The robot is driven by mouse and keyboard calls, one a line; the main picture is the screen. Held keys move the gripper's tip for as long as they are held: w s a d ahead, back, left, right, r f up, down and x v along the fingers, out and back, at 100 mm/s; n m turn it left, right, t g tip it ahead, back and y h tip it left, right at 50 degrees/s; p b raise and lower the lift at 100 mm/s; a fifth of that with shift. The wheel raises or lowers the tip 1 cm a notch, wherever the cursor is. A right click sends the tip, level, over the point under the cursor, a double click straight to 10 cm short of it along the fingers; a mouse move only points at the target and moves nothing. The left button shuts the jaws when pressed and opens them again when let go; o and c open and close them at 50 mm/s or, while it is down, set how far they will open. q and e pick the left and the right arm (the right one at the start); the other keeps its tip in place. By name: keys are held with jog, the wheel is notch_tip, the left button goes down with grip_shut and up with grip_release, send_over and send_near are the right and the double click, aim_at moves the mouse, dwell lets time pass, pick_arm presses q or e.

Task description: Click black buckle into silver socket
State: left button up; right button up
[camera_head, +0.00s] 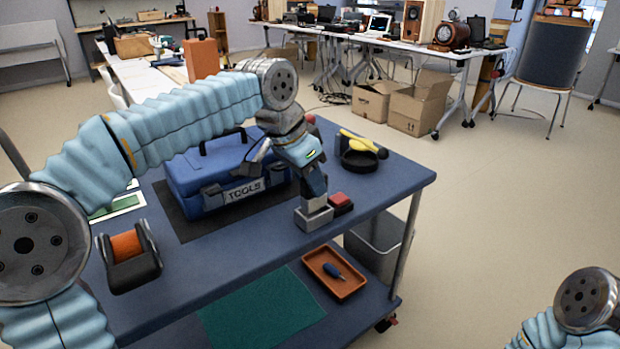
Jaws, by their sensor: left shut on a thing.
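My left gripper (311,172) points down over the near right part of the blue cart top. It is shut on a dark piece that looks like the black buckle (314,188), mostly hidden by the fingers. Directly below is a small silver-grey block, which looks like the silver socket (313,218), on the cart top near its front edge. The buckle's lower end meets the socket's top in the picture; I cannot tell whether it is inside or just above. My right gripper is out of view; only part of that arm shows at bottom right.
A red-topped black block (341,202) sits just right of the socket. A blue toolbox (226,172) stands left of the gripper. A black round holder (359,157) with a yellow tool is behind right. An orange-reel dispenser (127,248) stands at left.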

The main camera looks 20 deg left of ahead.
aim_at(310, 193)
pick_arm(q)
jog(key=shift+f+b, duration=1.2)
jog(key=shift+f, duration=0.45)
dwell(0.6)
jog(key=o, duration=1.1)
jog(key=shift+c, duration=0.2)
jog(key=shift+r, duration=0.1)
notch_tip(310, 193, up, 6)
jog(key=p, duration=0.5)
jog(key=shift+p, duration=0.3)
jog(key=shift+r, duration=0.9)
